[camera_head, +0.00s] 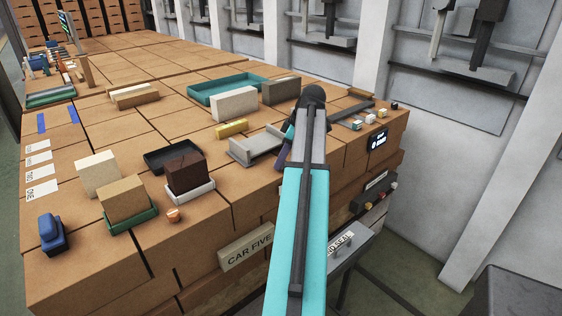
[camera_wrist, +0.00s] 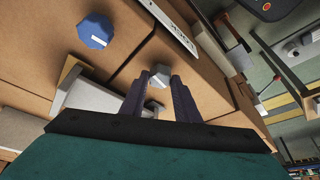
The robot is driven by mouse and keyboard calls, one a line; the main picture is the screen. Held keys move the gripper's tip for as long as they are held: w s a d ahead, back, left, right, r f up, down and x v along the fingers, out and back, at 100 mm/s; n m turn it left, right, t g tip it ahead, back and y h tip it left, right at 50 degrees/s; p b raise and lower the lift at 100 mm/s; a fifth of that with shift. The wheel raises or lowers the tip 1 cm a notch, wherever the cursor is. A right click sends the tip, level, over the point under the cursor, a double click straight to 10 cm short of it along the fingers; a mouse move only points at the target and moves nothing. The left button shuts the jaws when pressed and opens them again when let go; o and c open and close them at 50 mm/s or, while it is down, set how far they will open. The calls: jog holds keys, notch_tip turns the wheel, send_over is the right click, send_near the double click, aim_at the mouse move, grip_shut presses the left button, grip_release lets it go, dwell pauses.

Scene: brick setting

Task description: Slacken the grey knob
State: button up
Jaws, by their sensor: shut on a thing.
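My gripper (camera_wrist: 159,84) shows in the wrist view with its two dark purple fingers around a small faceted grey knob (camera_wrist: 158,77). The fingertips sit at the knob's sides, and its lower part is hidden between them. In the head view my gripper (camera_head: 284,156) is low over the right part of the brown block surface, mostly behind my turquoise arm. The grey knob cannot be made out there.
A blue faceted knob (camera_wrist: 95,30) and a white labelled strip (camera_wrist: 170,24) lie beyond the fingers. A grey bracket (camera_head: 256,146) stands close left of my gripper. Several small coloured knobs and a dark display (camera_head: 377,140) are to the right, near the wall.

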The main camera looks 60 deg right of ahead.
jog(key=shift+w+n, duration=0.1)
jog(key=shift+n, duration=0.5)
jog(key=o, duration=1)
jog(key=shift+o, duration=0.2)
jog(key=shift+r, duration=0.1)
jog(key=b+v, duration=0.1)
jog(key=v, duration=1.2)
jog(key=shift+d+r, duration=0.3)
